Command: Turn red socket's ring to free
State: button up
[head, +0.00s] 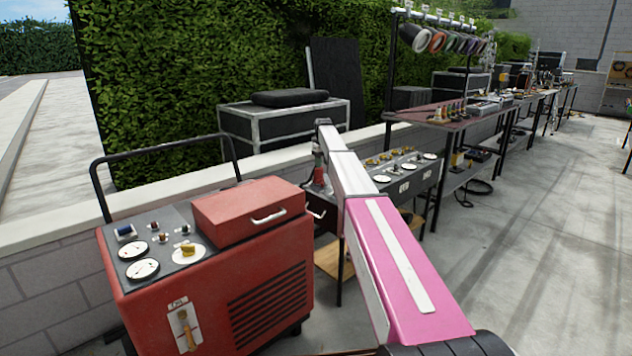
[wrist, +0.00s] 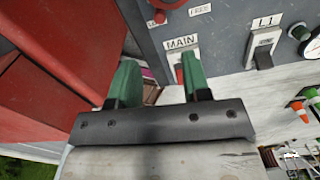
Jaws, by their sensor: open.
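In the wrist view a red round part (wrist: 165,4), perhaps the red socket's ring, is cut off by the top edge. A FREE label (wrist: 201,10) is at its right; a second small label at its lower left is unreadable. My gripper (wrist: 160,74) is open, its two green fingers apart, with the red part above its tips in the picture. No contact with the ring shows. In the head view the grey panel box (head: 405,184) stands beyond my arm, and my gripper and the ring cannot be made out.
A MAIN switch (wrist: 181,72) with a red part shows close to the right finger. A black L1 switch (wrist: 263,57) is further right. The red generator cart (head: 215,262) stands close on the left. Tables with gear (head: 455,112) line the wall; the right-hand floor is clear.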

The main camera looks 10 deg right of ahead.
aim_at(322, 182)
notch_tip(322, 182, down, 11)
jog(key=shift+w+r, duration=0.1)
dwell(0.5)
grip_shut()
